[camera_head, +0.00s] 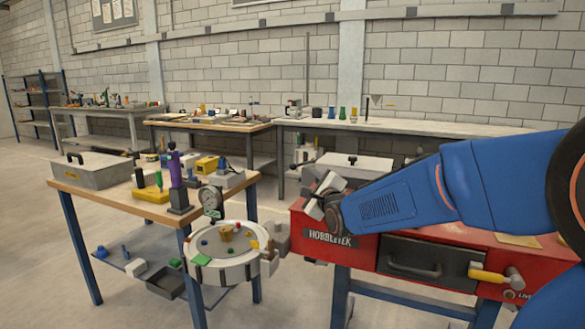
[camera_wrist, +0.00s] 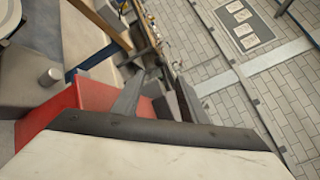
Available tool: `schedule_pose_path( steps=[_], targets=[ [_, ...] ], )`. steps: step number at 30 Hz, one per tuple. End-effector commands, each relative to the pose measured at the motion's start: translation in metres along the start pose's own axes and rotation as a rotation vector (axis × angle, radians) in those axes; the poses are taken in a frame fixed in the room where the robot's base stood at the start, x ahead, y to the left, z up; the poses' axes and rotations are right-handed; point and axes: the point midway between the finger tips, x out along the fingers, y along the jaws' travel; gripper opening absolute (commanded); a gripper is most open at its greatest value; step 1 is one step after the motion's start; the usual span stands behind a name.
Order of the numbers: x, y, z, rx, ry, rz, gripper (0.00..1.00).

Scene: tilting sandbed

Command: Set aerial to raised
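I cannot pick out the aerial for certain in either view. The round white-rimmed sandbed (camera_head: 222,272) is mounted at the front right corner of the wooden table, with small coloured pieces on it. A round dial (camera_head: 208,197) stands at its back edge. My gripper (camera_head: 322,203) is to the right of the sandbed, above the left end of the red bench, apart from the sandbed. In the wrist view the two grey fingers of my gripper (camera_wrist: 158,95) stand apart with nothing clearly held between them.
The wooden table (camera_head: 110,194) bears a grey lidded box (camera_head: 92,172), a purple upright device (camera_head: 177,180) and a yellow block (camera_head: 150,194). Further benches line the wall. Floor is clear at left.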

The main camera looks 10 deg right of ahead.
Motion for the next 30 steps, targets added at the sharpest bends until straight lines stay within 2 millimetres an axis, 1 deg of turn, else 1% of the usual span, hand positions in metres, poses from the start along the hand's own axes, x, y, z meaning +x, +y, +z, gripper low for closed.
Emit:
schedule_pose_path(
  steps=[1,21,27,30],
  targets=[
    [0.009,0.001,0.000,0.000,0.001,0.001,0.39],
    [0.113,0.001,-0.001,-0.001,0.001,0.002,0.39],
    [0.134,0.001,-0.001,-0.001,0.001,0.001,0.39],
    [0.139,0.000,0.000,-0.001,0.000,0.000,0.39]
  ],
)
